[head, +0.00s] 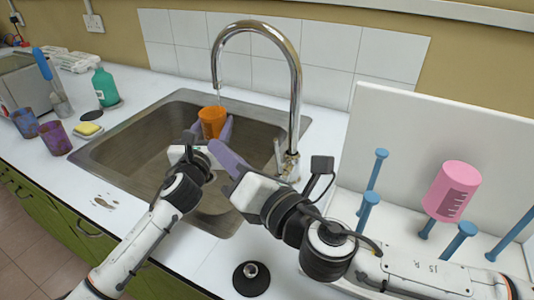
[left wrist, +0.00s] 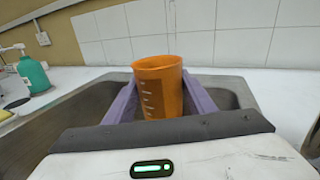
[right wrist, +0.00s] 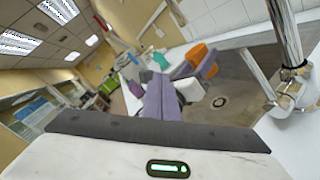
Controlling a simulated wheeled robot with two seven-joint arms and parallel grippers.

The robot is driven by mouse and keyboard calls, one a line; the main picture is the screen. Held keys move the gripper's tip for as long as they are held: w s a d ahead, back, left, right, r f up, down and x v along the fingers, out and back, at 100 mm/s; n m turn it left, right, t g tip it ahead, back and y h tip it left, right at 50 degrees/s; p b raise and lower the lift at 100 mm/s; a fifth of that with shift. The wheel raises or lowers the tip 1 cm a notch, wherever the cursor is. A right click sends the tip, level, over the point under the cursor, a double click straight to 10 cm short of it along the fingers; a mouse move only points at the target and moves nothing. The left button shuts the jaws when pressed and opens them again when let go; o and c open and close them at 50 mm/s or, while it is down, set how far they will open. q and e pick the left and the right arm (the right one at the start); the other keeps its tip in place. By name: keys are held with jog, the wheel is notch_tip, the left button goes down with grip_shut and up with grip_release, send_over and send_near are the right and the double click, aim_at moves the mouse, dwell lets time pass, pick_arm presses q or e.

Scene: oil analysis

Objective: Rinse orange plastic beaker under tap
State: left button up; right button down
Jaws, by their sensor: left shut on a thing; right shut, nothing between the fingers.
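The orange plastic beaker (head: 211,122) is held over the sink (head: 140,135), with its mouth up and slightly tilted. My left gripper (head: 224,130) is shut on it, with a purple finger on each side, as the left wrist view (left wrist: 158,88) also shows. The chrome tap (head: 297,85) arches above, and a thin stream falls from its spout toward the beaker's mouth. My right gripper (head: 226,158) is shut and empty, to the right of and nearer than the left one. The right wrist view shows its purple fingers (right wrist: 158,98) together. The beaker's inside is mostly hidden.
A pink beaker (head: 452,190) hangs on a rack with blue pegs (head: 368,205) at the right. A black-based object (head: 251,278) stands at the front.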

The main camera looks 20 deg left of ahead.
aim_at(279, 161)
jog(key=s+d+f+m+t+h, duration=0.35)
jog(key=d+m+t+h, duration=0.35)
jog(key=m, duration=0.7)
pick_arm(q)
jog(key=shift+r, duration=0.1)
pick_arm(e)
jog(key=w+a+h, duration=0.1)
jog(key=w, duration=0.9)
jog(key=shift+w+a+f+m, duration=0.15)
jog(key=shift+w+a+m, duration=0.05)
jog(key=shift+a+m, duration=0.1)
jog(key=shift+d, duration=0.15)
